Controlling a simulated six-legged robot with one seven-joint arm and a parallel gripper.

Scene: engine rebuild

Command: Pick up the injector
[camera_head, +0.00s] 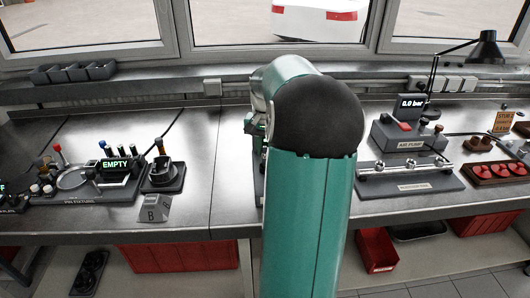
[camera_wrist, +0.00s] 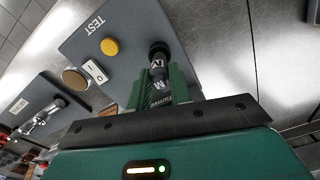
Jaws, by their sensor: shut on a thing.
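My gripper (camera_wrist: 160,92) shows in the wrist view, its green fingers shut on a dark, round-topped piece (camera_wrist: 158,54) that I take to be the injector. White markings show on the dark parts between the fingers. The fingers hide most of the piece. It is over the edge of a grey board marked TEST (camera_wrist: 88,42), and I cannot tell whether it touches the board.
The TEST board has a yellow button (camera_wrist: 109,47) and a brown disc (camera_wrist: 75,79). In the head view, a fixture reading EMPTY (camera_head: 115,165) and a dark holder (camera_head: 163,176) are at left. The air pump (camera_head: 408,135) and a chrome rail (camera_head: 405,167) are at right.

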